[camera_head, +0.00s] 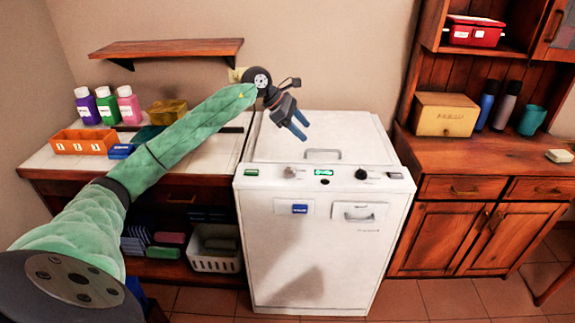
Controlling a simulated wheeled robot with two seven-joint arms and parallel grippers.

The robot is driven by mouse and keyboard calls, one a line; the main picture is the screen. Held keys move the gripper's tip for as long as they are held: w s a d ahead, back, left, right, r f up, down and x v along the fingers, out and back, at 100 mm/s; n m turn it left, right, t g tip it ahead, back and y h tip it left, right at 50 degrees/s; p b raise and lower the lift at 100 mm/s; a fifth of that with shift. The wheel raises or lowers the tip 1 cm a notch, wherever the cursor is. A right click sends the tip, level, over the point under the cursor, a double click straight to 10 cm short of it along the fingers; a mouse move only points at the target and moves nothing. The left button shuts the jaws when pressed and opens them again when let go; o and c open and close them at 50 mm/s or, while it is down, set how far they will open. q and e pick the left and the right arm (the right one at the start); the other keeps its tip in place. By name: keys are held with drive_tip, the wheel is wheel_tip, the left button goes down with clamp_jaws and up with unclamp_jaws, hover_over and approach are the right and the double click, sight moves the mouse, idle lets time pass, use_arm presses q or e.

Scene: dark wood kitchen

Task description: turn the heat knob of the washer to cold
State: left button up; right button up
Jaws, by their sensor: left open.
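The white washer (318,262) stands against the wall in the middle of the view, with its lid down. Its front control panel carries a grey knob (290,172), a lit green display (323,171) and a black knob (361,174). The labels are too small to read, so I cannot tell which knob is the heat knob or where each points. My left gripper (304,131) is open and empty, with blue fingertips. It is above the washer top, behind and above the panel, and appears apart from both knobs. My right gripper is out of view.
A counter (48,159) with bottles and an orange tray (84,142) is left of the washer. A wooden cabinet (440,225) stands close on the right. A wall shelf (170,48) hangs at upper left. The floor before the washer looks clear.

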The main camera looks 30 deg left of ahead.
sight(289, 168)
use_arm(q)
drive_tip(key=s+a+f+m+g+y, duration=0.3)
drive_tip(key=s+a+g, duration=0.1)
drive_tip(key=s, duration=0.2)
drive_tip(key=shift+m, duration=0.3)
drive_tip(key=x, duration=0.2)
drive_tip(key=p+x, duration=0.1)
drive_tip(key=x, duration=0.2)
drive_tip(key=p+x, duration=0.1)
drive_tip(key=x, duration=0.2)
drive_tip(key=shift+s+d+f, duration=0.15)
drive_tip(key=shift+s, duration=0.15)
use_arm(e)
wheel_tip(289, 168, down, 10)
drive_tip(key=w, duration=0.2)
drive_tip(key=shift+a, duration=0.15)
use_arm(q)
drive_tip(key=shift+c, duration=0.2)
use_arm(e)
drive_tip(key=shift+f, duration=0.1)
use_arm(q)
drive_tip(key=c, duration=0.9)
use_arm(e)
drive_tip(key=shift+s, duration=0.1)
